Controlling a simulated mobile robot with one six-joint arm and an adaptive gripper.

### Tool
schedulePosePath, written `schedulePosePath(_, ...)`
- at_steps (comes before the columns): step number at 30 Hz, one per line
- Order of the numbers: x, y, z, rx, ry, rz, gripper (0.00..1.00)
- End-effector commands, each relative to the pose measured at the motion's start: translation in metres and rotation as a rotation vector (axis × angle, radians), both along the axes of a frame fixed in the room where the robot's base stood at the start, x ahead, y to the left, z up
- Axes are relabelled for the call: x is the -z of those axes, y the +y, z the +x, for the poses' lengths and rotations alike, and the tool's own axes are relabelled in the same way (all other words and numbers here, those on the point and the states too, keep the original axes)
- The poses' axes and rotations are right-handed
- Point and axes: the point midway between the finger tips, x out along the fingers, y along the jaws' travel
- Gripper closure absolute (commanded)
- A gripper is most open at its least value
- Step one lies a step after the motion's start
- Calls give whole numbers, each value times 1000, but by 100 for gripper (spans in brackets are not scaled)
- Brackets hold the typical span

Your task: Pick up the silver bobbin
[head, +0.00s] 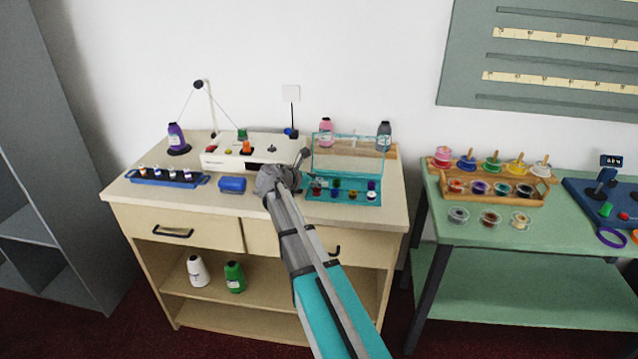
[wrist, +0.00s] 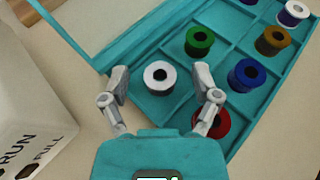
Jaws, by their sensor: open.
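A pale, silver-white bobbin (wrist: 160,77) with a dark centre hole stands in a corner compartment of the teal bobbin box (wrist: 226,20). My gripper (wrist: 161,73) is open above the box, one finger on each side of the pale bobbin, with visible gaps and nothing held. In the head view my gripper (head: 299,166) is at the left end of the teal box (head: 343,202) on the wooden counter and hides that compartment. Whether the fingers are down at the bobbin's height is unclear.
Close by in the box are a green bobbin (wrist: 199,41), a blue bobbin (wrist: 246,75) and a red bobbin (wrist: 211,122) near the right finger. The raised clear lid (head: 348,153) stands behind. A white winding machine (head: 222,158) is to the left.

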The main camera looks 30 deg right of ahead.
Motion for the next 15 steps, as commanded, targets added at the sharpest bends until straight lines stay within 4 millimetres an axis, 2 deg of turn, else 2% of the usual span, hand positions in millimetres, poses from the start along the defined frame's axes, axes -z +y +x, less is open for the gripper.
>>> schedulePosePath(8,0,1,0,-1,0,0,20)
schedulePosePath(15,0,2,0,-1,0,0,63)
